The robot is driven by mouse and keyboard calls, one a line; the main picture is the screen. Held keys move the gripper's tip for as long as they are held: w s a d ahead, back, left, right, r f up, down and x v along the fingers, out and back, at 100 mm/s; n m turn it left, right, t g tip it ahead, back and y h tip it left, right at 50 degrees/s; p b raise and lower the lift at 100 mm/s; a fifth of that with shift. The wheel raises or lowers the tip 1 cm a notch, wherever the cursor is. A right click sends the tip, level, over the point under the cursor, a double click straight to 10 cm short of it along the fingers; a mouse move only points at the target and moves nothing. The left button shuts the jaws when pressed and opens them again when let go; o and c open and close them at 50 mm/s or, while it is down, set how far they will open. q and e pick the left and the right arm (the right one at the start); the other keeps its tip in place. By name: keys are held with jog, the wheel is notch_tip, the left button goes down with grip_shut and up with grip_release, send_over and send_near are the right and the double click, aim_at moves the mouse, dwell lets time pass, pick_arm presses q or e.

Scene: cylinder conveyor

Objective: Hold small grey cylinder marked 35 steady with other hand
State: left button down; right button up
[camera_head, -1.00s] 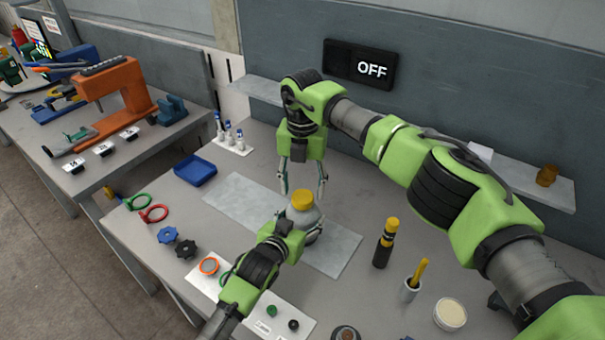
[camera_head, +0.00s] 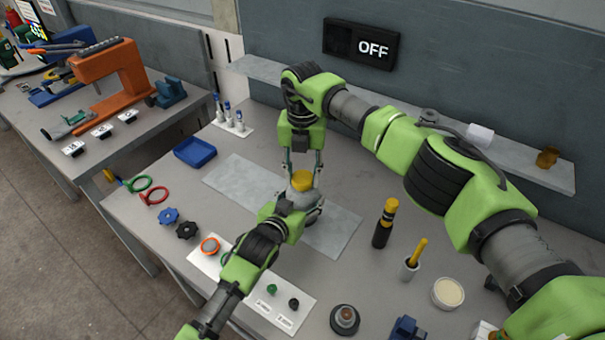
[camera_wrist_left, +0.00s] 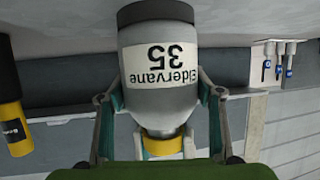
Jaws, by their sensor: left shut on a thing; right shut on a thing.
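The small grey cylinder (camera_head: 303,199) with a yellow cap (camera_head: 301,181) stands on a grey plate in the head view. In the left wrist view the grey cylinder (camera_wrist_left: 160,95) appears upside down, its label reading "Eldervane 35", with the yellow cap (camera_wrist_left: 163,147) at the bottom. My left gripper (camera_head: 296,208) comes from the front and is shut on the cylinder's body, partly hiding it. Its fingers also show on both sides in the wrist view (camera_wrist_left: 161,108). My right gripper (camera_head: 302,172) points down from above and is shut on the yellow cap.
The bare plate (camera_head: 240,185) extends left of the cylinder. A blue tray (camera_head: 195,152) lies behind it. A white board (camera_head: 255,290) with small parts lies in front.

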aim_at(303, 177)
pick_arm(q)
jog(key=shift+f, duration=0.2)
pick_arm(e)
jog(key=n, duration=0.8)
jog(key=shift+n, duration=0.4)
jog(key=shift+r, duration=0.25)
jog(key=shift+c, duration=0.2)
jog(key=shift+r, duration=0.9)
jog(key=shift+o, duration=0.2)
jog(key=shift+r, duration=2)
pick_arm(q)
jog(key=c, duration=0.6)
grip_release()
jog(key=shift+r, duration=0.1)
